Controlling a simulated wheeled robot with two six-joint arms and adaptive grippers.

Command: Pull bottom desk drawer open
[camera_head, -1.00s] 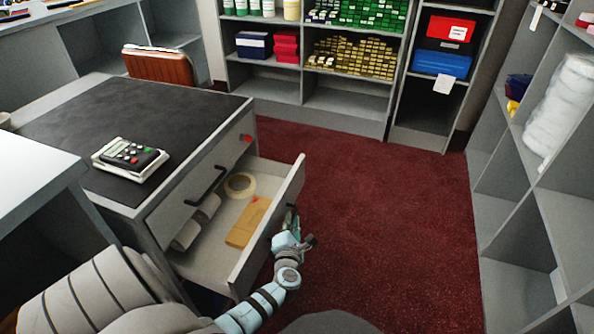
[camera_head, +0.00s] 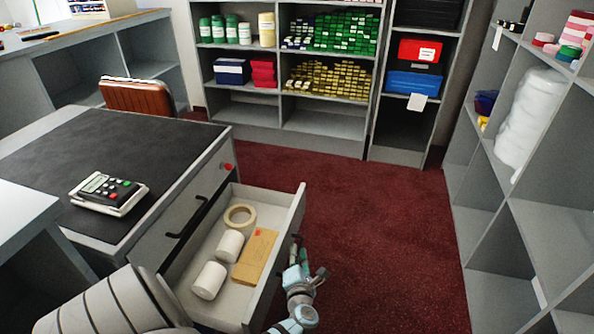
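The desk (camera_head: 110,140) has a closed upper drawer (camera_head: 180,225) with a dark bar handle. The drawer beneath it (camera_head: 290,222) stands well out. Whether another drawer lies lower is hidden. Inside lie a tape roll (camera_head: 240,217), two white rolls (camera_head: 209,281) and a flat tan packet (camera_head: 255,256). My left gripper (camera_head: 297,248) is at the outer face of the open drawer's front, its fingers at the handle, which is mostly hidden by that front panel. The fingers look closed on the handle. My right gripper is not in view.
A calculator (camera_head: 108,192) lies on the desk top. A brown chair (camera_head: 137,97) stands behind the desk. Red carpet (camera_head: 370,220) is clear between the drawer and the grey shelves (camera_head: 480,245) on the right.

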